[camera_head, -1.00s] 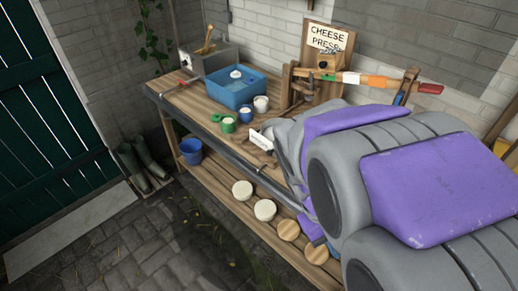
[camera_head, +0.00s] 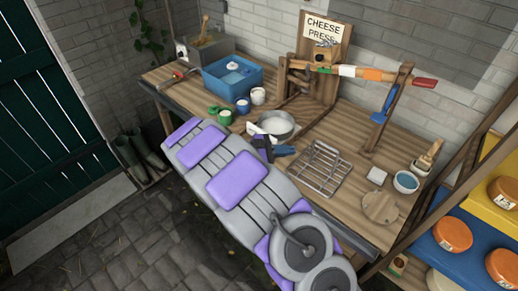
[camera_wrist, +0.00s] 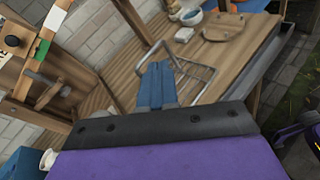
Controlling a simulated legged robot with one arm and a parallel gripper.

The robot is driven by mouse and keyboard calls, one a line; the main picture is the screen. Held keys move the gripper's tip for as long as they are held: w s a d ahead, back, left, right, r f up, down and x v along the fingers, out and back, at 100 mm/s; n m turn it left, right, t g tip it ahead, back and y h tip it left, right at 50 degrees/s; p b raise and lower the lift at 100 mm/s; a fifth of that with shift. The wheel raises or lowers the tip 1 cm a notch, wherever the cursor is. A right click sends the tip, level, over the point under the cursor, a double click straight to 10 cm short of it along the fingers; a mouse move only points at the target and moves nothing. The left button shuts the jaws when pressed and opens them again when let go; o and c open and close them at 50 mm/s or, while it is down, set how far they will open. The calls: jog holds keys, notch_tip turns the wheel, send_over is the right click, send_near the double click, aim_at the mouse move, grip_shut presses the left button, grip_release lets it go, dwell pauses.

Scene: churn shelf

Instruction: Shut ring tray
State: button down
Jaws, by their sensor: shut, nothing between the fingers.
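My gripper (camera_head: 284,150) is over the front of the workbench, between a round grey metal pan (camera_head: 281,122) and a wire rack (camera_head: 322,168). Its blue fingers are together and empty; they also show in the wrist view (camera_wrist: 157,80), with the wire rack (camera_wrist: 195,77) just beyond them. A white piece (camera_head: 253,129) shows beside the pan, behind my arm. No thing in view is clearly marked as the ring tray, and I cannot tell whether one is open. My arm hides part of the bench's front edge and the shelf below.
The cheese press (camera_head: 325,62) stands at the back, with an orange, white and green lever (camera_head: 365,74). A blue basin (camera_head: 232,80) and small pots are on the left. A round wooden board (camera_head: 380,207) and a bowl (camera_head: 405,182) are on the right.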

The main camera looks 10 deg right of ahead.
jog(key=w+a+f+n+t+p, duration=0.1)
jog(key=w+a+f+n+t, duration=0.35)
jog(key=a+f, duration=0.4)
jog(key=w+a+f+n+t, duration=0.45)
jog(key=a+f, duration=0.25)
jog(key=a, duration=0.2)
jog(key=shift+n+y, duration=0.4)
jog(key=shift+s+d+r+b+x, duration=0.15)
jog(key=shift+b+x, duration=0.3)
jog(key=shift+x, duration=1.85)
jog(key=shift+s+b+x, duration=0.1)
jog(key=shift+b+x, duration=0.4)
jog(key=shift+x, duration=1.75)
jog(key=shift+s+d+r+b+x, duration=0.15)
jog(key=shift+b+x, duration=0.3)
jog(key=shift+x, duration=1.85)
jog(key=shift+x, duration=2.1)
jog(key=shift+w, duration=0.1)
jog(key=shift+a, duration=0.15)
